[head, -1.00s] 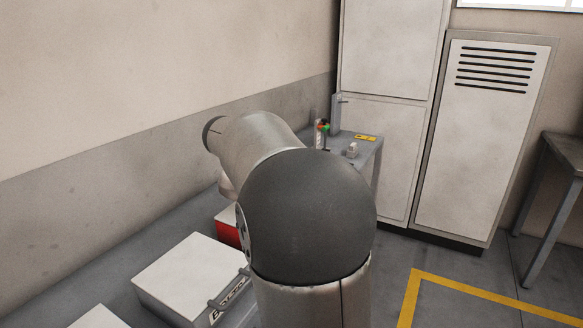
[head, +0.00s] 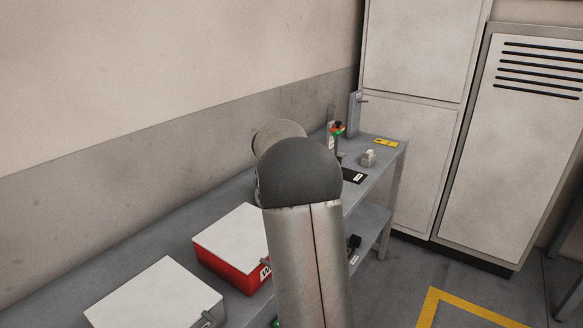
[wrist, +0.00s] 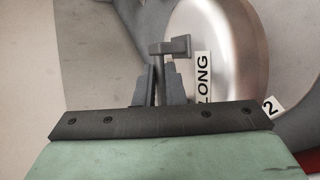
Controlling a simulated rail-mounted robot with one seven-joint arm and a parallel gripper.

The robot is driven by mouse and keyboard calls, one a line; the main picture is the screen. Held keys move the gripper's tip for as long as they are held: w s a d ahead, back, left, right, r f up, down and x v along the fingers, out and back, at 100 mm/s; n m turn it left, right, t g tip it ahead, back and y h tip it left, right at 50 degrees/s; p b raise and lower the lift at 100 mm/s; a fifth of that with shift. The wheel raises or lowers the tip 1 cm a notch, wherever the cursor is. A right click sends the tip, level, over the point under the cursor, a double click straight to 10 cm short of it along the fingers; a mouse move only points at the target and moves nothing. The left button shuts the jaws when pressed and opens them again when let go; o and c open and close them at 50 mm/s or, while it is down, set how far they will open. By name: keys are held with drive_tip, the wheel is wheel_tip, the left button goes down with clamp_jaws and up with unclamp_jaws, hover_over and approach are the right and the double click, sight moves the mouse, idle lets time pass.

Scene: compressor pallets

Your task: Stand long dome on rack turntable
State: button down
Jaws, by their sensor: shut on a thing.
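The long dome (wrist: 225,50) is a shiny metal round body with a white "LONG" label, in the wrist view just beyond my fingers. My gripper (wrist: 162,78) is shut on a grey handle-like piece (wrist: 172,47) at the dome's near side. The join between this piece and the dome is partly hidden. In the head view my arm hides the gripper and the dome. I cannot make out the rack turntable for certain in either view.
A grey bench (head: 392,150) along the wall carries a red box with a white lid (head: 235,240), another white-lidded box (head: 155,295), a black labelled plate (head: 352,175) and a small grey block (head: 368,158). A lower shelf (head: 372,222) holds a dark object (head: 354,243). Cabinets (head: 410,160) stand behind.

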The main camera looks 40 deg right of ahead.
drive_tip(key=shift+w+d+f, duration=0.2)
drive_tip(key=shift+d+f, duration=0.1)
drive_tip(key=shift+d, duration=0.1)
drive_tip(key=shift+w+d+f+b, duration=0.15)
drive_tip(key=shift+f+b, duration=0.1)
drive_tip(key=shift+f, duration=0.7)
drive_tip(key=shift+w+d+f+b, duration=0.15)
drive_tip(key=shift+f+b, duration=0.1)
drive_tip(key=shift+f, duration=0.7)
drive_tip(key=shift+s, duration=0.1)
drive_tip(key=c, duration=1.9)
unclamp_jaws()
drive_tip(key=shift+f, duration=0.25)
drive_tip(key=o, duration=0.4)
drive_tip(key=shift+r, duration=0.1)
drive_tip(key=shift+a+r, duration=0.1)
drive_tip(key=shift+r, duration=0.05)
drive_tip(key=b+v, duration=0.1)
drive_tip(key=v, duration=1.1)
